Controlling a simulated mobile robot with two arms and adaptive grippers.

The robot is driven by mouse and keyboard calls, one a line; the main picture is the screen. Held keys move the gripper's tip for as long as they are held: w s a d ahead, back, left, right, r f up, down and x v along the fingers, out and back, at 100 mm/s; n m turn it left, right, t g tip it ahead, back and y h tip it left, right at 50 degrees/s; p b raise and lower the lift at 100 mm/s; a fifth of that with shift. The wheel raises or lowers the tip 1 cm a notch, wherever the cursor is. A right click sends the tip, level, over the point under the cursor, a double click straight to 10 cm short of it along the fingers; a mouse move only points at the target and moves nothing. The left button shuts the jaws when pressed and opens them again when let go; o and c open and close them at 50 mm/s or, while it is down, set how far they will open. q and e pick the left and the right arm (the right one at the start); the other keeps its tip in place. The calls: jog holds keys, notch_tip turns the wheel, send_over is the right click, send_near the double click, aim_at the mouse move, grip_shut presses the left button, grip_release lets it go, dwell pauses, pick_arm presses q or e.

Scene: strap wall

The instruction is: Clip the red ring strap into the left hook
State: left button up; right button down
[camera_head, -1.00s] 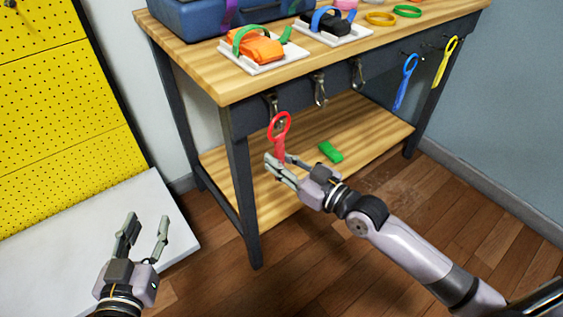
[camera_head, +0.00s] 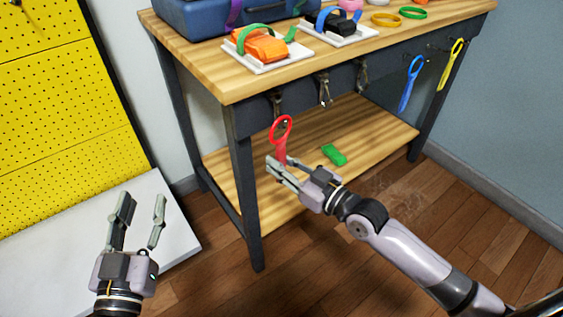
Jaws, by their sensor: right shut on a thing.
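The red ring strap (camera_head: 281,128) is upright, its ring at the top. My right gripper (camera_head: 277,164) is shut on its lower tail. The ring is just below and in front of the left hook (camera_head: 277,101), a metal clip on the table's front rail. The ring overlaps the hook's lower end in this view; I cannot tell whether they touch or whether the hook passes through. My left gripper (camera_head: 140,209) is open and empty at the lower left, well away from the strap.
The middle hook (camera_head: 324,90) and right hook (camera_head: 362,74) hang empty. Blue (camera_head: 411,84) and yellow (camera_head: 449,63) straps hang at the right of the rail. A green block (camera_head: 334,155) lies on the lower shelf. A table leg (camera_head: 243,190) stands left of the strap.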

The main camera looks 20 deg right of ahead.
pick_arm(q)
jog(key=shift+s+d+r+t, duration=0.1)
jog(key=shift+r+t, duration=0.3)
jog(key=shift+r, duration=0.25)
jog(key=shift+s+d+r+t, duration=0.1)
jog(key=shift+r+t, duration=0.3)
jog(key=shift+r, duration=0.25)
pick_arm(e)
jog(key=shift+w+f, duration=0.1)
jog(key=shift+f, duration=0.5)
jog(key=c, duration=1.4)
grip_release()
jog(key=shift+o, duration=0.2)
jog(key=v, duration=1.2)
jog(key=shift+a, duration=0.1)
